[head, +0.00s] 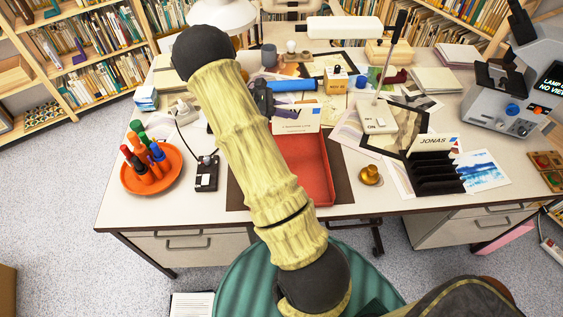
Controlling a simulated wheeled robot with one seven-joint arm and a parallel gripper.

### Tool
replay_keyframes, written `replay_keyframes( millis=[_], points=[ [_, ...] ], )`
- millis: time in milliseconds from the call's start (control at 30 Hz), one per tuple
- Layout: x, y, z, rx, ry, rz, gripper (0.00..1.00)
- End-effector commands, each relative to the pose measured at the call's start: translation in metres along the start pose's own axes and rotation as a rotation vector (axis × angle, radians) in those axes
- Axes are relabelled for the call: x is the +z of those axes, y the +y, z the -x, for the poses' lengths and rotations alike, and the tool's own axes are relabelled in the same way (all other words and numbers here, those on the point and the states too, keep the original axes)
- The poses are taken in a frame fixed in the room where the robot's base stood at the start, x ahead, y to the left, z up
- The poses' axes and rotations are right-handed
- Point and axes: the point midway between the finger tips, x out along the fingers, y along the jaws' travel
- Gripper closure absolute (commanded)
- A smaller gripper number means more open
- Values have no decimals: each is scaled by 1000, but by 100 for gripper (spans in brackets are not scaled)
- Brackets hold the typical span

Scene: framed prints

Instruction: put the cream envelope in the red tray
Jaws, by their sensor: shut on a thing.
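The cream envelope (297,118) is upright, with its face towards me and a blue patch near its upper right corner. My gripper (269,104) is shut on its left side. The red tray (319,168) lies on the desk just in front of and below the envelope. The envelope's lower edge overlaps the tray's back end in the picture; I cannot tell how high it is above it. My arm hides the tray's left side and part of the gripper.
A brass knob-like object (370,174) stands right of the tray. A black rack (435,170) with a JONAS card is farther right. An orange dish (152,172) of markers and a black device (206,172) are at left. A lamp base (378,123) stands behind right.

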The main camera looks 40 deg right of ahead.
Motion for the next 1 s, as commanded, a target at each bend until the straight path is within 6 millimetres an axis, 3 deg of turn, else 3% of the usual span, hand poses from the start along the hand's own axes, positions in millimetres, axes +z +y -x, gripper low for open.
replay_keyframes(
  millis=[367, 700, 1000],
  points=[
    [-2, 0, -2, -3, -1, 0, 100],
    [-51, 0, -22, -4, -1, 1, 100],
    [-58, 0, -24, -1, -1, -2, 100]
  ],
)
